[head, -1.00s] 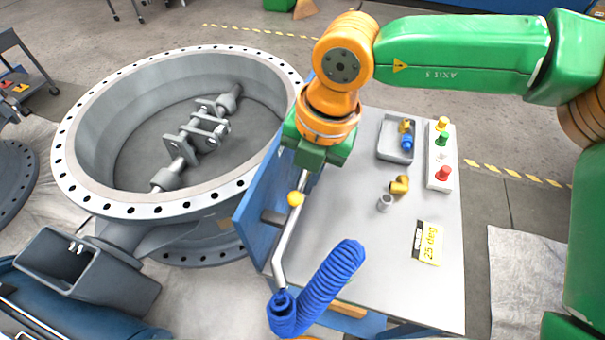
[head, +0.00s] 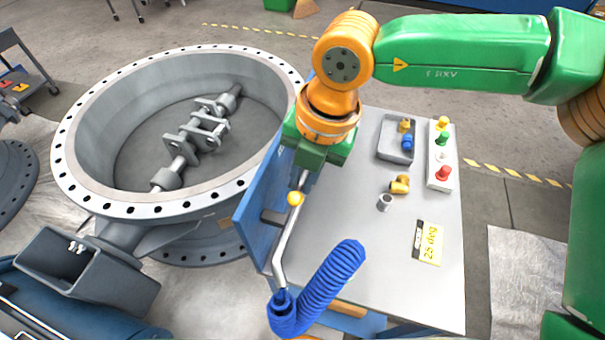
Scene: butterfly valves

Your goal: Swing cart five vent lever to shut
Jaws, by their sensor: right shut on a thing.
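The cart (head: 375,275) has a grey top and a blue side panel (head: 262,205) facing the large valve. A grey metal bent bar (head: 283,250) runs along this panel from a blue corrugated hose (head: 330,285) up towards my right gripper. A yellow ball knob (head: 295,198) sits at its upper part, just below the jaws. My right gripper (head: 303,178) points down at the panel's top edge and is shut on what looks like the lever by the knob. Its body hides most of the grip. No cart number is readable. My left gripper is out of view.
A large flanged butterfly valve (head: 85,195) stands close left of the cart. On the cart top are a grey tray (head: 394,155) with small fittings, loose fittings (head: 399,185), a strip of coloured buttons (head: 440,170) and a "25 deg" label (head: 428,243).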

